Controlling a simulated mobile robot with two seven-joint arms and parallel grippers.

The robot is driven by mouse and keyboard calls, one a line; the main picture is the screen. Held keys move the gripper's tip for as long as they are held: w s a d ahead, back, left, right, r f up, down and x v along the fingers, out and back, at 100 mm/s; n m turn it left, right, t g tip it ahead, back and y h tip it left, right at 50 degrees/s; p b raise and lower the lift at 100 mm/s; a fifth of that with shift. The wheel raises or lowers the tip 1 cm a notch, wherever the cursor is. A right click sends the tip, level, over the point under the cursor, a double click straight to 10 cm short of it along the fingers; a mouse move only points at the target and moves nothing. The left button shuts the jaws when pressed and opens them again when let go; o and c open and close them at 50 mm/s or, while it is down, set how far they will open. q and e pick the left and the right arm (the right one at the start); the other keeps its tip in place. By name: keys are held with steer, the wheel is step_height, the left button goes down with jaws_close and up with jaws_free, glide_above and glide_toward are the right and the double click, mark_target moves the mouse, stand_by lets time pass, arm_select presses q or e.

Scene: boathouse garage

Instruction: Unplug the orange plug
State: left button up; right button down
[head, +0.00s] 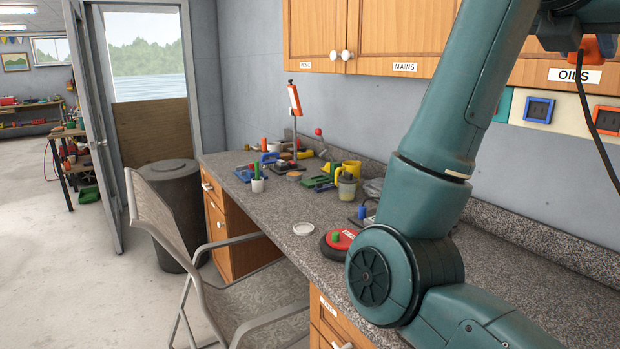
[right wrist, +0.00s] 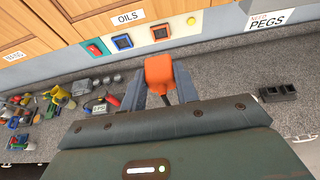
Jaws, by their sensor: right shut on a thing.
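The orange plug (right wrist: 158,70) sits between the fingers of my right gripper (right wrist: 161,76), which is shut on it. In the head view the plug (head: 607,46) shows only in part at the top right, with a dark cable (head: 588,120) hanging from it. The orange-framed socket (head: 607,121) on the wall strip has a bare face, and the plug is apart from it. That socket also shows in the right wrist view (right wrist: 160,32), beyond the plug. My left gripper is in neither view.
A blue-framed socket (head: 539,110) is left of the orange one, under wooden cupboards (head: 405,32). The speckled worktop (head: 290,222) holds tools, a yellow mug (head: 351,169) and a red-black round item (head: 338,243). A chair (head: 215,262) stands in front. Black blocks (right wrist: 278,92) lie at right.

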steer(key=shift+s+a, duration=0.1)
steer(key=shift+a, duration=0.15)
steer(key=d+f+n+t+y+b, duration=0.2)
steer(key=d+f+n+t+y, duration=0.15)
steer(key=f, duration=0.75)
steer(key=d+f+n+t+y+b, duration=0.25)
steer(key=d+f+n+y, duration=0.2)
steer(key=f, duration=0.65)
steer(key=a+f+n+y+b, duration=0.1)
steer(key=a+f+n+y, duration=0.2)
steer(key=f, duration=0.4)
steer(key=s+a+f+n+y+b, duration=0.1)
steer(key=a+f+n+y, duration=0.25)
steer(key=f, duration=0.25)
steer(key=a+f+n+y+b, duration=0.1)
steer(key=a+f+n+y, duration=0.25)
steer(key=f, duration=0.35)
steer(key=s+a+f+n+g+y+b, duration=0.1)
steer(key=a+f+n+g+y, duration=0.1)
steer(key=a, duration=0.5)
steer(key=s+a+f+n+g+y+b, duration=0.1)
steer(key=a+f+n+g+y, duration=0.1)
steer(key=a, duration=0.5)
step_height(320, 180, down, 2)
steer(key=shift+s+f+n+y, duration=0.2)
steer(key=shift+s+n+y, duration=0.25)
steer(key=shift+n, duration=0.35)
steer(key=shift+w, duration=0.1)
